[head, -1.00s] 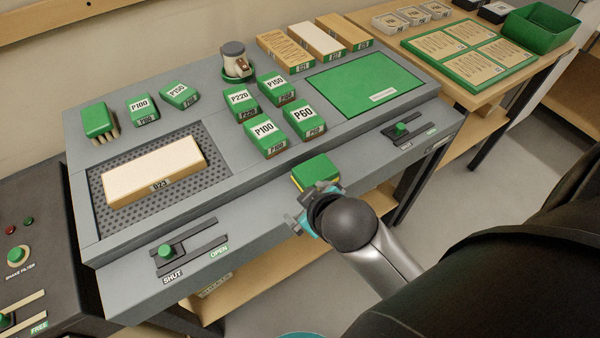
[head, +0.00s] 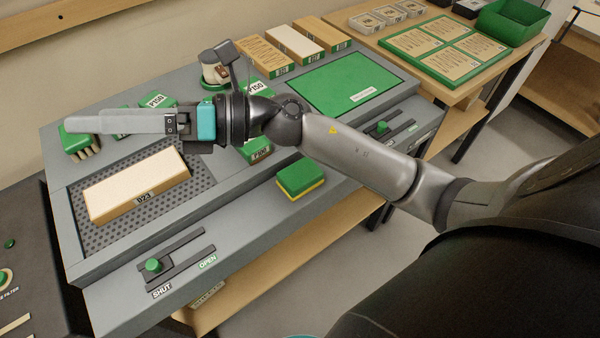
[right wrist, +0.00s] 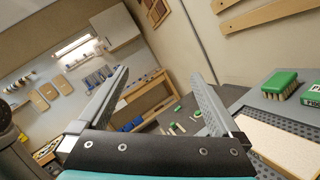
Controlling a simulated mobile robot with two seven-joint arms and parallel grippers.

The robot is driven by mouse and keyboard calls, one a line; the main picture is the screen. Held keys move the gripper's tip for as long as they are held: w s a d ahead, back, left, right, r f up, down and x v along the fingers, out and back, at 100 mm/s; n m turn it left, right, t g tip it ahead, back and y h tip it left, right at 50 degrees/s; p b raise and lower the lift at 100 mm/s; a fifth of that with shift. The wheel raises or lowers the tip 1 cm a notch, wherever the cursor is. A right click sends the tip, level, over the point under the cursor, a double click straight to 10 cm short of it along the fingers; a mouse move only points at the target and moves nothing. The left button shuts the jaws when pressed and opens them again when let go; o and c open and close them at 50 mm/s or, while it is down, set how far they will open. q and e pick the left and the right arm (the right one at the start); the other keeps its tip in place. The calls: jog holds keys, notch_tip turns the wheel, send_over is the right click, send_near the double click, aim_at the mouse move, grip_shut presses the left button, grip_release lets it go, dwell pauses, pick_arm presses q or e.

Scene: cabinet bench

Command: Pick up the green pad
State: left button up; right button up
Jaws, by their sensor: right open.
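The green pad (head: 300,177), green on top with a yellow layer beneath, lies flat on the bench's front ledge in the head view. Nothing touches it. My right gripper (head: 72,125) is open and empty, stretched leftward above the bench, well to the left of the pad and higher. Its fingertips are over the green brush at the far left. In the right wrist view the two fingers (right wrist: 160,75) are spread with nothing between them, and the pad is not visible. My left gripper is not in view.
A wood block (head: 136,183) lies on the perforated plate (head: 195,190). The green brush (head: 75,143) stands at the left. My arm hides several grit-labelled green blocks. A flat green mat (head: 350,84) and a slider (head: 153,265) are on the bench. The ledge around the pad is clear.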

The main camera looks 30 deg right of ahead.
notch_tip(320, 180, down, 5)
jog(key=s+n+g+h, duration=0.2)
jog(key=n+g+h, duration=0.1)
jog(key=n+g, duration=0.3)
jog(key=n+g+h, duration=0.1)
jog(key=n+h, duration=0.5)
jog(key=h, duration=1)
send_over(300, 172)
notch_tip(300, 172, down, 19)
jog(key=shift+a+r+b, duration=0.1)
jog(key=shift+r+b, duration=0.05)
jog(key=shift+b, duration=0.3)
jog(key=shift+f+b, duration=0.3)
jog(key=shift+f, duration=2.75)
jog(key=c, duration=1.2)
